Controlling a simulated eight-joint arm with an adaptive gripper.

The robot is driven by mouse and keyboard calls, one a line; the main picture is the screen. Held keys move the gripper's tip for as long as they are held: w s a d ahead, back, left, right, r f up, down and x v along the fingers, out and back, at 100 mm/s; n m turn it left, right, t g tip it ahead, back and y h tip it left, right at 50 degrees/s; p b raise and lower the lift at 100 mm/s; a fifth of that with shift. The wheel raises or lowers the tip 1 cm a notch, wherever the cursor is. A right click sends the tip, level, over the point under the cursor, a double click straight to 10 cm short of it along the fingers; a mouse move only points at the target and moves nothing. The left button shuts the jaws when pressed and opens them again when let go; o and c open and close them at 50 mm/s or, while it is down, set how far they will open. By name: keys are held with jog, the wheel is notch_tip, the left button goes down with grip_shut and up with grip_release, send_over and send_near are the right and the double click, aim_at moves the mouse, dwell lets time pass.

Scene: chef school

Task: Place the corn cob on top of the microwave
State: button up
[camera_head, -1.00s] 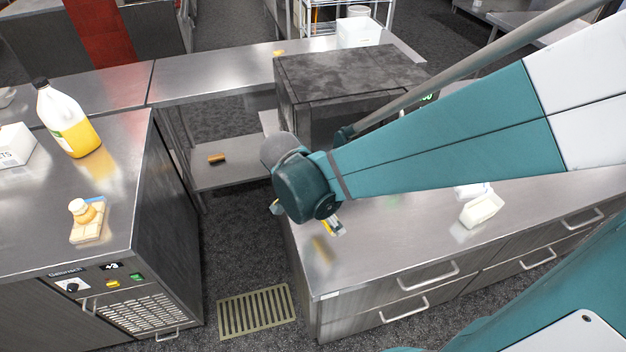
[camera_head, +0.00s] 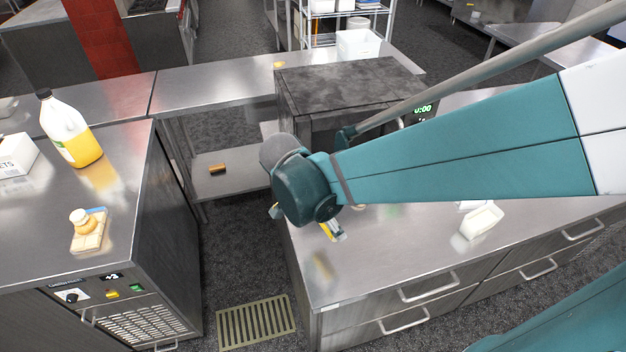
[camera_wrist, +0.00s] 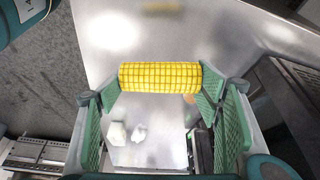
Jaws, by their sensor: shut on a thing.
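The corn cob (camera_wrist: 160,76) is yellow and lies crosswise between the green fingers of my gripper (camera_wrist: 158,90) in the wrist view. The fingers are shut on it at its two ends. In the head view my gripper hangs over the left end of the steel counter, in front of the microwave, and a bit of yellow cob (camera_head: 326,230) shows below the wrist. The microwave (camera_head: 350,84) is a dark box with a scuffed, flat, bare top and a lit green display. My arm hides part of its front.
A white carton-like object (camera_head: 481,221) lies on the counter (camera_head: 400,255) to the right. A juice bottle (camera_head: 70,130) and a wooden board with food (camera_head: 88,232) stand on the left counter. A white box (camera_head: 358,43) is behind the microwave. The microwave's top is clear.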

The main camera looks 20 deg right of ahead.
jog(key=shift+r, duration=0.1)
notch_tip(320, 180, up, 35)
jog(key=w+d+r+n+t+p, duration=0.1)
jog(key=w+d+r+n+p, duration=0.15)
jog(key=w, duration=1.15)
jog(key=w+d+r+n+p, duration=0.1)
jog(key=w+d+p, duration=0.25)
jog(key=w, duration=0.95)
jog(key=w+d+f+n+t+y+p, duration=0.1)
jog(key=w+d+f+p, duration=0.15)
jog(key=w+d, duration=0.5)
jog(key=w+d+f+n+p, duration=0.1)
jog(key=w+d+n+p, duration=0.2)
jog(key=w, duration=0.8)
jog(key=shift+m, duration=0.55)
jog(key=x, duration=0.5)
jog(key=shift+s+a+f, duration=0.2)
jog(key=shift+s+f, duration=0.1)
jog(key=shift+s, duration=0.1)
jog(key=shift+f, duration=2.9)
